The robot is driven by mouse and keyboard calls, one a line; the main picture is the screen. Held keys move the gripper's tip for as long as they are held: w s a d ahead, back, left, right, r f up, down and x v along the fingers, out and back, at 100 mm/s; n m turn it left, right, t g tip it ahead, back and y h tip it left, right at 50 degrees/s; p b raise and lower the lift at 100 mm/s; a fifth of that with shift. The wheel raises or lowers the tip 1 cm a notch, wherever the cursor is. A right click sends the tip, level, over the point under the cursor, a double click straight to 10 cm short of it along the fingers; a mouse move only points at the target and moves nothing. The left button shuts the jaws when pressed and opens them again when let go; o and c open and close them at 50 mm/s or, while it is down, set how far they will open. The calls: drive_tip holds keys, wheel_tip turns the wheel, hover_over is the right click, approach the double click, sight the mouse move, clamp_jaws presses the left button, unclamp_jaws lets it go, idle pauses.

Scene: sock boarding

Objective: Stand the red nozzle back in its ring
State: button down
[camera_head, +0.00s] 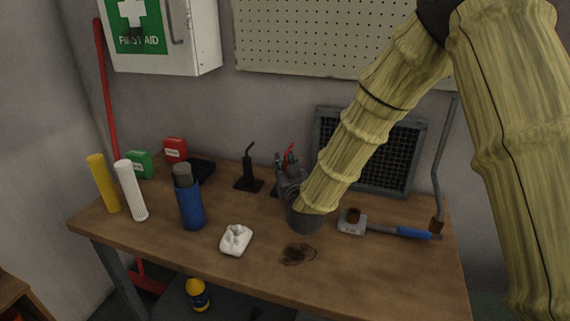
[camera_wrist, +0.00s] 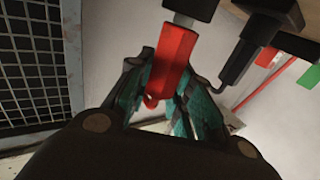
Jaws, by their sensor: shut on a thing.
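The red nozzle (camera_wrist: 174,58) is between the teal-padded fingers of my gripper (camera_wrist: 170,82) in the wrist view. My gripper is shut on it. The nozzle's grey end points at a black holder block (camera_wrist: 192,8), partly cut off by the frame edge. I cannot tell whether that end is inside the ring or only close to it. In the head view a small bit of the red nozzle (camera_head: 290,152) shows at my gripper (camera_head: 287,165), and the holder (camera_head: 275,190) is mostly hidden behind the gripper.
A black stand with a bent-tipped tool (camera_head: 248,172) is close on the left. A mesh panel (camera_head: 385,150) is behind my arm.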

drive_tip(key=shift+f, duration=0.3)
drive_tip(key=c, duration=1.2)
unclamp_jaws()
drive_tip(key=v, duration=1.2)
